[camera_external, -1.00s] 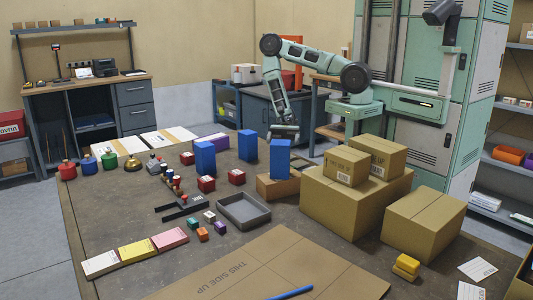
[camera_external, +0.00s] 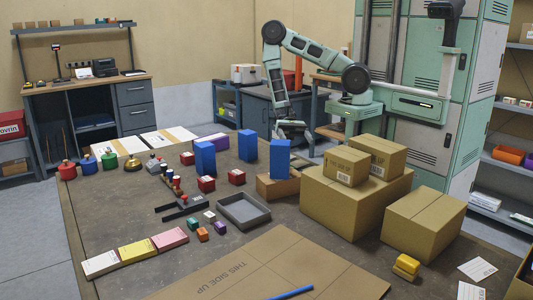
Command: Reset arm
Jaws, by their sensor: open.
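My gripper (camera_external: 292,137) hangs from my green arm over the far right part of the table (camera_external: 110,220), behind the tall blue blocks. It is open, with its fingers pointing down and nothing seen between them. The nearest blue block (camera_external: 279,159) stands in front of it and hides a little of the area below. A second blue block (camera_external: 247,146) stands to its left.
Cardboard boxes (camera_external: 340,205) stand to the right, two smaller ones on top. A third blue block (camera_external: 205,158), red cubes (camera_external: 206,184), a grey tray (camera_external: 243,211) and stamps (camera_external: 109,160) occupy the table. Flat cardboard (camera_external: 280,265) lies in front. The air above the blocks is clear.

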